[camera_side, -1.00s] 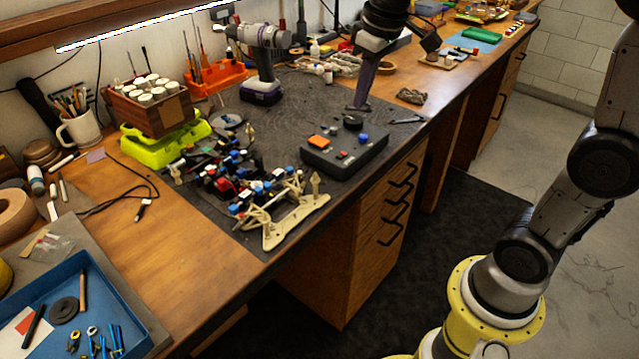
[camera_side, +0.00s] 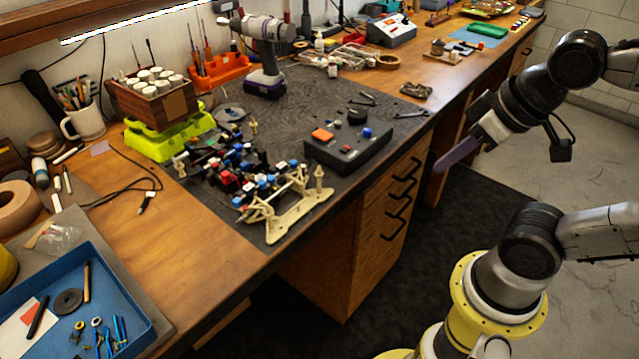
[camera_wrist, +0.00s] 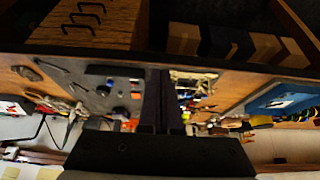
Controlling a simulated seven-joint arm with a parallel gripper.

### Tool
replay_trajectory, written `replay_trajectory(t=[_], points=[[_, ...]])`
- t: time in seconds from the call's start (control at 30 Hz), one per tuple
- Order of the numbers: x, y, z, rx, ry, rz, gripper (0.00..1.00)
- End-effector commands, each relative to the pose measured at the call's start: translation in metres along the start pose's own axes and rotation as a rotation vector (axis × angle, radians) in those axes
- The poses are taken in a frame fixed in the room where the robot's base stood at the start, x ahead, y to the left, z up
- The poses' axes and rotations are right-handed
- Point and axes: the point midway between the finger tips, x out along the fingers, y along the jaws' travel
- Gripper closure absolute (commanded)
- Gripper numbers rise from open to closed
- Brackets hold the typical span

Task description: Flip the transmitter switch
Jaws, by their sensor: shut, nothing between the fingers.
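The transmitter (camera_side: 335,157) is a flat dark box on the black mat near the bench's front edge. On its top are an orange piece (camera_side: 322,134), a small red piece (camera_side: 346,149) and a blue piece (camera_side: 367,132). A round black knob (camera_side: 356,116) shows at its back. Which piece is the switch I cannot tell for sure. My gripper (camera_side: 438,167) is shut and empty, out in front of the bench edge, right of the transmitter and apart from it. In the wrist view my shut fingers (camera_wrist: 160,76) reach up the middle; the transmitter shows small and blurred left of them.
A partly built car chassis (camera_side: 285,215) with several small parts lies left of the transmitter. A drill (camera_side: 262,60) stands behind. Pliers (camera_side: 410,113) lie to the right. Drawers with handles (camera_side: 392,205) are below the bench edge.

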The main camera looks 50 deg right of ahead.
Motion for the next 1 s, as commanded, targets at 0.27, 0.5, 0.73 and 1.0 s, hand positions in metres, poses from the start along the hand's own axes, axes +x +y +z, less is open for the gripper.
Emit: replay_trajectory(t=[0.27, 0.5, 0.73, 1.0], points=[[-0.003, 0.000, 0.003, 0.160, -0.022, 0.002, 1.00], [-0.033, 0.002, -0.042, 0.581, -0.052, 0.019, 1.00], [-0.041, 0.009, -0.107, 0.984, -0.132, 0.085, 1.00], [-0.019, 0.024, -0.174, 1.320, -0.216, 0.191, 1.00]])
